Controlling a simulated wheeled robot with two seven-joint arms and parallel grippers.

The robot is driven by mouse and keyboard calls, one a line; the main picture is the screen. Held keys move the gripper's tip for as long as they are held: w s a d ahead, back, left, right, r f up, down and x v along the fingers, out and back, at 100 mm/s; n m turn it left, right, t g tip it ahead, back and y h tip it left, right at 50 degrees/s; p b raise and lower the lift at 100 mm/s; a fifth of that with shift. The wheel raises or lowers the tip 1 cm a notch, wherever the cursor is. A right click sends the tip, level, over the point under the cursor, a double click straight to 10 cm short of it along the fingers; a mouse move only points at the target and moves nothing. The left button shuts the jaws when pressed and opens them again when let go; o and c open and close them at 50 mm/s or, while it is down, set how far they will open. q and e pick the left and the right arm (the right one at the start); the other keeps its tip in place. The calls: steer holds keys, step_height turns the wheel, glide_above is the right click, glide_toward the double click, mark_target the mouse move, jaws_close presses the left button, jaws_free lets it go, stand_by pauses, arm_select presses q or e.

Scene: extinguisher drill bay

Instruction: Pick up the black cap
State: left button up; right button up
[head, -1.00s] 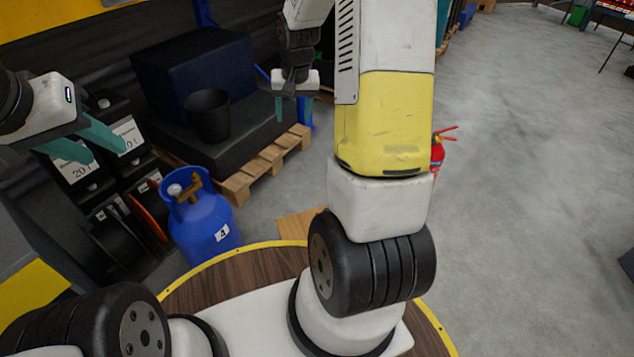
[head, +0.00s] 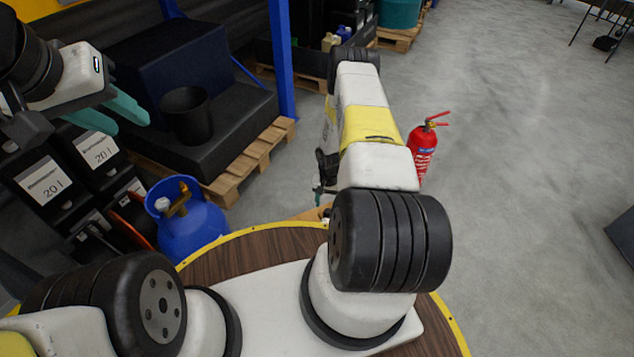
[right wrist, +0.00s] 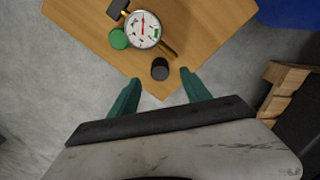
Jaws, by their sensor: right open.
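The black cap (right wrist: 160,68) is a short dark cylinder near the corner of a wooden board or tabletop (right wrist: 205,35) in the right wrist view. My right gripper (right wrist: 160,76) is open, with its teal fingertips on either side of the cap in the picture and nothing held. I cannot tell its height above the cap. In the head view the cap is not visible, and my right gripper (head: 319,191) is mostly hidden behind my arm. My left gripper (head: 131,126) is open and empty at the upper left.
A pressure gauge (right wrist: 145,29) and a round green piece (right wrist: 119,39) lie close to the cap. A blue gas cylinder (head: 190,222), a wooden pallet (head: 240,170) and a black bucket (head: 187,117) are left. A red extinguisher (head: 421,148) stands right, with open floor beyond.

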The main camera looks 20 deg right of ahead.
mark_target(328, 211)
step_height(328, 211, down, 7)
steer(key=shift+w+d+f, duration=0.1)
stand_by(0.3)
steer(key=shift+c, duration=0.5)
jaws_close()
step_height(328, 211, up, 10)
steer(key=shift+r, duration=0.1)
stand_by(0.5)
